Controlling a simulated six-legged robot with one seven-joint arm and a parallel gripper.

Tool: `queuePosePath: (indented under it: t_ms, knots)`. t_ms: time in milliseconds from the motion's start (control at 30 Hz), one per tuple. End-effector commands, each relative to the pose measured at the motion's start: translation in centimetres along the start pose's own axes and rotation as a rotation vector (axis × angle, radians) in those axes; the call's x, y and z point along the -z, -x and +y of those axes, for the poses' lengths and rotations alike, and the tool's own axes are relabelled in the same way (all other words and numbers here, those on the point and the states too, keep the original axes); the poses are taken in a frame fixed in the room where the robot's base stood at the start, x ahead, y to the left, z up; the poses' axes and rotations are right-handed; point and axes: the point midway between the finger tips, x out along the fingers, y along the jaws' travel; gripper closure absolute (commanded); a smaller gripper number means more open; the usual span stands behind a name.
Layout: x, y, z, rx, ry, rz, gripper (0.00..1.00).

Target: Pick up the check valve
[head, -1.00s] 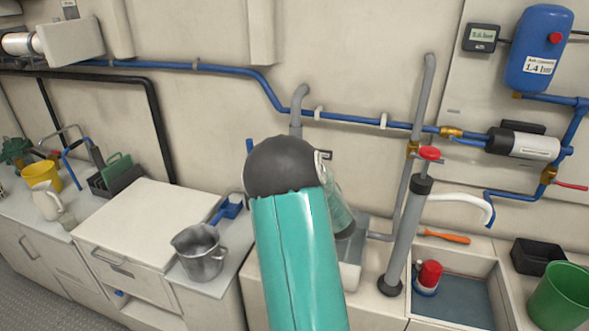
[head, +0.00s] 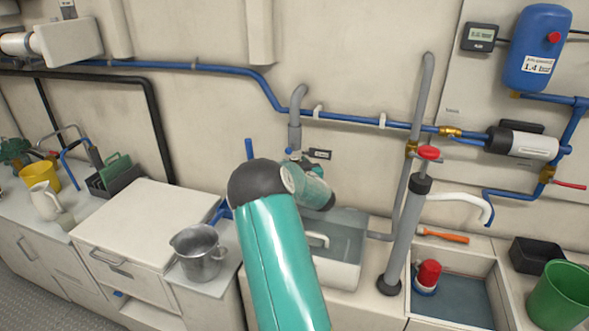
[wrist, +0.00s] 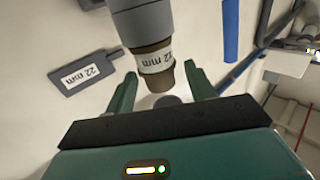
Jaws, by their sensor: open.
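A grey pipe (head: 296,108) bends down from the wall. In the wrist view, a bronze-brown fitting (wrist: 156,68) with a white "22 mm" label sits at the end of a thick grey pipe (wrist: 143,22). I cannot tell for certain whether this fitting is the check valve. My gripper (wrist: 161,82) is open and empty, with its two green fingers either side of the fitting's lower end and gaps showing on both sides. In the head view, my gripper (head: 294,156) is just under the pipe end, and the fitting is mostly hidden there.
A grey "22 mm" tag (wrist: 82,74) is on the wall beside the pipe. A blue pipe (head: 345,117) runs along the wall. A water-filled sink (head: 350,278) lies below; a grey hand pump (head: 408,235) stands to its right. A metal jug (head: 200,257) is on the left counter.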

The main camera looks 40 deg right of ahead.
Motion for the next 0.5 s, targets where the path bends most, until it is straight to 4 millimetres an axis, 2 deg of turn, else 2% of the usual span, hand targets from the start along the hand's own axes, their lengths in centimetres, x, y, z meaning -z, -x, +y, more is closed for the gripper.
queuePosePath:
  t_ms: [133, 367, 500]
  knots:
    - [0.0, -1.6, 0.0, 0.000, 0.002, 0.000, 0.46]
    - [0.1, -1.7, 0.0, 0.000, 0.000, 0.000, 0.46]
    - [0.1, -1.7, 0.1, 0.000, 0.000, 0.000, 0.71]
